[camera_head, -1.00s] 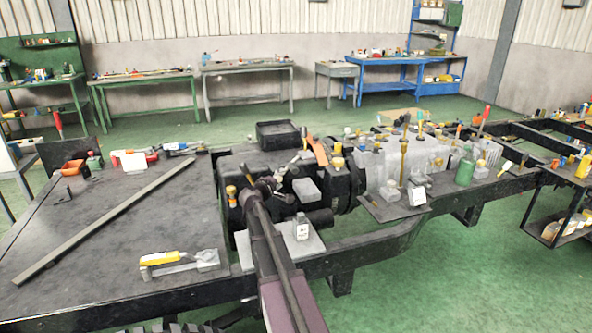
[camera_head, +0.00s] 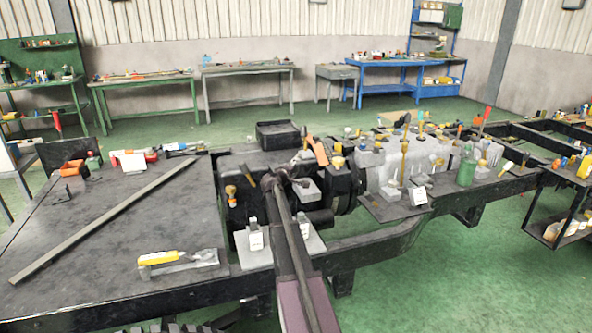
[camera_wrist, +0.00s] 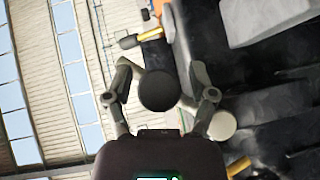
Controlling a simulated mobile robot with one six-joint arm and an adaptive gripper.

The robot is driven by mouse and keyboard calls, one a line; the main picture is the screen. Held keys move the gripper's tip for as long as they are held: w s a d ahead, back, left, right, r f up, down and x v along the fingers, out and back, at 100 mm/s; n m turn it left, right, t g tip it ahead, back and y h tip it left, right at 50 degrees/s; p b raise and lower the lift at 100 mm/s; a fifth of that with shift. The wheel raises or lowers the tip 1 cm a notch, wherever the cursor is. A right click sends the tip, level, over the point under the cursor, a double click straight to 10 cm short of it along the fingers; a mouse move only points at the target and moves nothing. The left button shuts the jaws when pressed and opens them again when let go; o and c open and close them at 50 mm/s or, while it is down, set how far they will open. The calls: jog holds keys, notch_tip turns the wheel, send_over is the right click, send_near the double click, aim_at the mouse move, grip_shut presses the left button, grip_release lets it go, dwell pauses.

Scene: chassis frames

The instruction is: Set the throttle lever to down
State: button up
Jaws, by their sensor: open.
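In the wrist view, the two fingers of my gripper (camera_wrist: 160,75) are open, one on each side of a dark round knob (camera_wrist: 159,91). The knob appears between them, but I cannot tell whether either finger touches it. It may be the end of the throttle lever; its shaft and position are unclear. A pale round knob (camera_wrist: 223,125) shows beside the right finger. In the head view, my gripper (camera_head: 288,170) is over the dark machinery in the middle of the chassis, and my arm hides what lies behind it.
An orange piece (camera_head: 319,151) stands just right of my gripper. Two small white-labelled bottles (camera_head: 255,236) stand on a grey plate beside my arm. The engine block (camera_head: 425,150) with several tools is to the right. A long bar (camera_head: 95,227) lies on the left deck.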

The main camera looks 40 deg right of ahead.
jog(key=shift+w+d, duration=0.15)
jog(key=shift+d, duration=0.2)
grip_shut()
jog(key=shift+w+a, duration=0.1)
jog(key=shift+a, duration=0.1)
jog(key=shift+d+f, duration=0.15)
